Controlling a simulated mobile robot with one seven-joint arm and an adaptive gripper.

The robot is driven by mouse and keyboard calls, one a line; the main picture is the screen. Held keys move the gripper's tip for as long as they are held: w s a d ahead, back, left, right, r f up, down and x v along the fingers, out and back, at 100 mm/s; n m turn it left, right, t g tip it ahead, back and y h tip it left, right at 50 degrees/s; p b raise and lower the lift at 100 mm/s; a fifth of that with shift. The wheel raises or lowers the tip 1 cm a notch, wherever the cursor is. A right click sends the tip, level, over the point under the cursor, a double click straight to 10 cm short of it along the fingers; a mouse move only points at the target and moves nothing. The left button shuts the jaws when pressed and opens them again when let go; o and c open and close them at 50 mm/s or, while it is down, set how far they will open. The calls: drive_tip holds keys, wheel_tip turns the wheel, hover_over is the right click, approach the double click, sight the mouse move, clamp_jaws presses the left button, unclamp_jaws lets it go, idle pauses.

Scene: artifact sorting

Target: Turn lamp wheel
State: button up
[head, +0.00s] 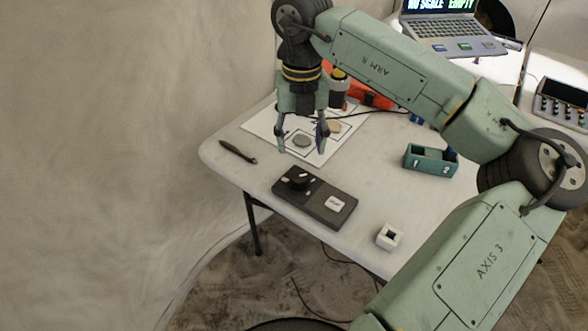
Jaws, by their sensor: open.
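The lamp wheel (298,180) looks like the round black knob on the left part of a dark control box (318,208). The box lies near the front left edge of the table, and a white square button (335,204) sits on its right end. My gripper (302,146) points down with its fingers apart, open, above the white sheet and behind the box. It appears apart from the wheel. A grey disc (303,140) shows between the fingers, lower down on the sheet. I cannot tell my gripper's exact height.
A dark pen-like tool (238,151) lies left. A teal two-slot holder (431,160) stands right, and a white hollow cube (389,237) sits at the front edge. A laptop (441,32) is at the back. The table (375,190) is clear between box and holder.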

sight(299, 176)
wheel_tip(299, 176, down, 10)
drive_tip(key=shift+a+f+p, duration=0.1)
drive_tip(key=shift+f+p, duration=0.15)
drive_tip(key=shift+p, duration=0.75)
drive_tip(key=c, duration=1.2)
drive_tip(key=shift+o, duration=0.2)
